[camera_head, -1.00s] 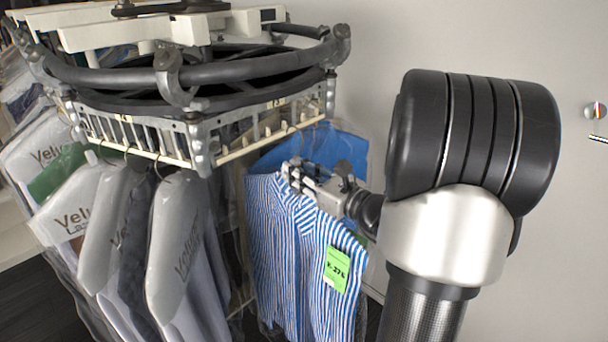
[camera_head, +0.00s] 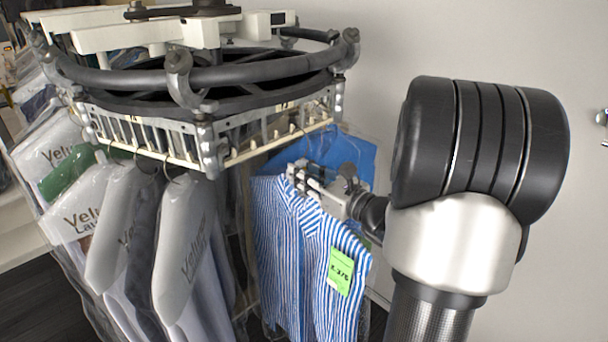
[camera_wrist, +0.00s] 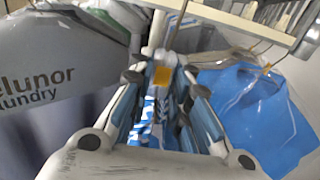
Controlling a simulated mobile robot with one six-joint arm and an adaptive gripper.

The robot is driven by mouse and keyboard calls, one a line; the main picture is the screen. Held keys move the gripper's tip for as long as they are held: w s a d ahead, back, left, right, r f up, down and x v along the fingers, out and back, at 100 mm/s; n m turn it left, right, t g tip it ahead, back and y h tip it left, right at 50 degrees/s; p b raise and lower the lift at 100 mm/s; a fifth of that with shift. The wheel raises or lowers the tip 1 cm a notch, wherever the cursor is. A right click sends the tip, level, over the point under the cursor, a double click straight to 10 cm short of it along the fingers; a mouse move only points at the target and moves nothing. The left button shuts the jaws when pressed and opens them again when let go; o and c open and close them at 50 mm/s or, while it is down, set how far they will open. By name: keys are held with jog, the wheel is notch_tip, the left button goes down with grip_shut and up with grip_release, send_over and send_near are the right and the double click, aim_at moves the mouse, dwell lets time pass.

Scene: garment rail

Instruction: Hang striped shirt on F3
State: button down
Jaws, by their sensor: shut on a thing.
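A blue-and-white striped shirt (camera_head: 300,250) with a green tag (camera_head: 340,271) hangs below my gripper (camera_head: 296,176) in the head view. My gripper is shut at the top of the shirt, by the collar, just under the rail's slotted front edge. In the wrist view, my gripper (camera_wrist: 162,90) has striped cloth (camera_wrist: 153,118) between and below its fingers. The hanger hook is hard to make out there. The slotted rail (camera_head: 245,150) has small number marks that are too small to read surely. Whether the shirt's hook touches the rail cannot be told.
Several bagged garments (camera_head: 185,240) hang from the rail on the left. A blue garment (camera_head: 335,152) hangs right behind the striped shirt, and also shows at the right in the wrist view (camera_wrist: 250,110).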

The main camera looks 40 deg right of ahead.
jog(key=shift+w+a+b, duration=0.2)
jog(key=shift+w+b, duration=0.2)
jog(key=shift+w, duration=2.05)
jog(key=shift+f+b, duration=1.3)
jog(key=c, duration=1.4)
grip_release()
jog(key=s, duration=0.7)
jog(key=s+d, duration=0.1)
jog(key=s, duration=0.2)
jog(key=shift+s, duration=0.35)
jog(key=shift+s+d+p, duration=0.15)
jog(key=shift+s, duration=2.25)
jog(key=shift+s+d+p, duration=0.2)
jog(key=shift+s, duration=2.15)
jog(key=shift+s+d+p, duration=0.15)
jog(key=shift+s, duration=2.25)
